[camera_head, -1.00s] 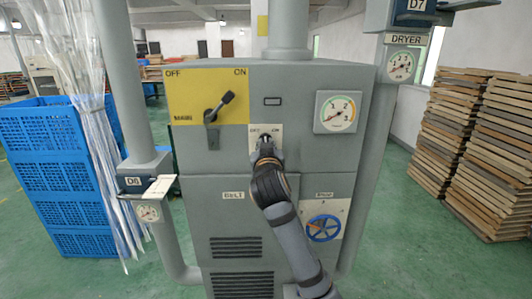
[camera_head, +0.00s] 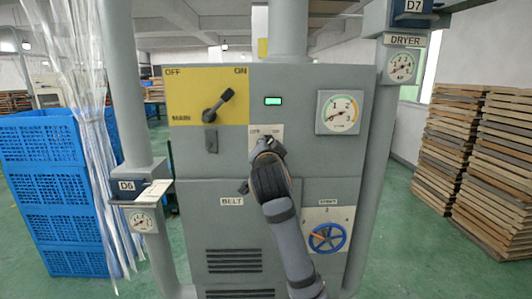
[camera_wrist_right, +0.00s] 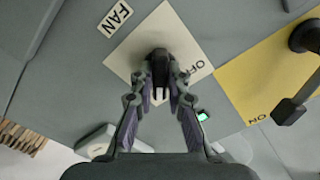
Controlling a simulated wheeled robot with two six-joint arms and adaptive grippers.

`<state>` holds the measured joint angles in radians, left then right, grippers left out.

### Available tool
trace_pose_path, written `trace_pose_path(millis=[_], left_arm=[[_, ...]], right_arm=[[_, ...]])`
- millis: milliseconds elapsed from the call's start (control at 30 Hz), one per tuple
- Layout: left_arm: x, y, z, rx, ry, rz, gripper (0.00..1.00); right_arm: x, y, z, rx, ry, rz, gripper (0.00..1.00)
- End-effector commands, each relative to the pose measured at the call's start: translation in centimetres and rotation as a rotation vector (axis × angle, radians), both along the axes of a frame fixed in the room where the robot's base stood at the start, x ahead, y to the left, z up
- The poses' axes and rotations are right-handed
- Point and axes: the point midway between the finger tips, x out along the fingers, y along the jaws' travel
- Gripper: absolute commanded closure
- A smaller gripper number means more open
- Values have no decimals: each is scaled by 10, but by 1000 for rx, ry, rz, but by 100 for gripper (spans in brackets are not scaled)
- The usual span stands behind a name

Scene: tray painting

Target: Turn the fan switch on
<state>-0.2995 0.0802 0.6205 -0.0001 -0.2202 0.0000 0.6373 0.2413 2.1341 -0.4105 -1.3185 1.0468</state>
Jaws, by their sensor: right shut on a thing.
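The fan switch is a dark knob (camera_wrist_right: 158,57) on a pale plate (camera_wrist_right: 133,68) marked OFF, beside a FAN label (camera_wrist_right: 115,18) in the wrist view. My right gripper (camera_wrist_right: 160,78) has its fingertips closed around this knob. In the head view the plate (camera_head: 267,131) shows above my right gripper (camera_head: 260,155), whose wrist hides the knob. A small green lamp (camera_head: 273,101) above the plate is lit; it also shows in the wrist view (camera_wrist_right: 203,117). My left gripper is not in view.
The grey cabinet also carries the MAIN lever (camera_head: 219,105) on a yellow plate, a round gauge (camera_head: 341,113) and a blue handwheel (camera_head: 327,237). Pipes flank it. Blue crates (camera_head: 60,195) stand left, stacked wooden trays (camera_head: 480,165) right.

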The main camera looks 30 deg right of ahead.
Motion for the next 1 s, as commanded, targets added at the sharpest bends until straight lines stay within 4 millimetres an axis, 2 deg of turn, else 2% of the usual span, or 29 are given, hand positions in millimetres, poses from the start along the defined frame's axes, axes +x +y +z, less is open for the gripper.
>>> trace_pose_path(millis=[200,700,733,800,900,1000], left_arm=[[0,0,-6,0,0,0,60],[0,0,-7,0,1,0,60],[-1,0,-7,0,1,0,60],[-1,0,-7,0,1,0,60],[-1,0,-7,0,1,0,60],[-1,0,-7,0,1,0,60]], right_arm=[[0,0,0,48,-29,0,100],[0,0,1,63,-39,1,100],[0,0,1,63,-39,1,84],[0,0,1,63,-39,1,74],[0,0,0,62,-39,1,62],[0,0,0,62,-39,1,62]])
